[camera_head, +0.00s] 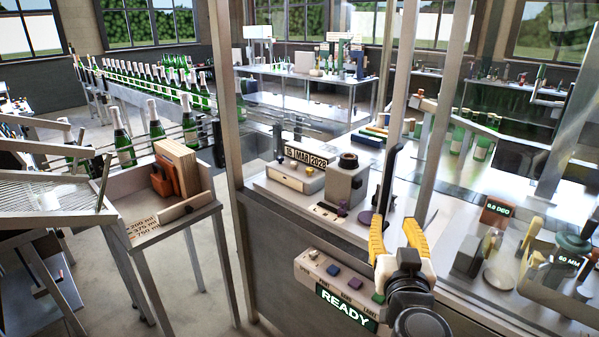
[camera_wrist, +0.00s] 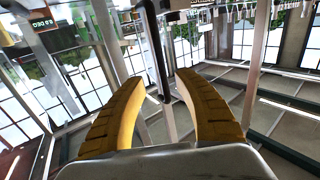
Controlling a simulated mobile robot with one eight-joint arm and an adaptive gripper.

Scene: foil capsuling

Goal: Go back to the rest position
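My gripper (camera_head: 397,238) shows at the lower right of the head view, its two yellow fingers pointing up and spread apart. The wrist view also shows both fingers (camera_wrist: 160,92) with a clear gap and nothing between them. My gripper is open and empty. In the head view it appears in front of the machine's metal frame, beside the control panel (camera_head: 340,275). I cannot tell how far it is from the panel or the upright post.
The panel has coloured buttons and a READY display (camera_head: 346,308). A date display (camera_head: 306,156) and a grey block-shaped device (camera_head: 346,182) stand on the bench behind it. A small side table (camera_head: 205,203) holds brown boards (camera_head: 177,168). Green bottles (camera_head: 157,122) line a conveyor at the left.

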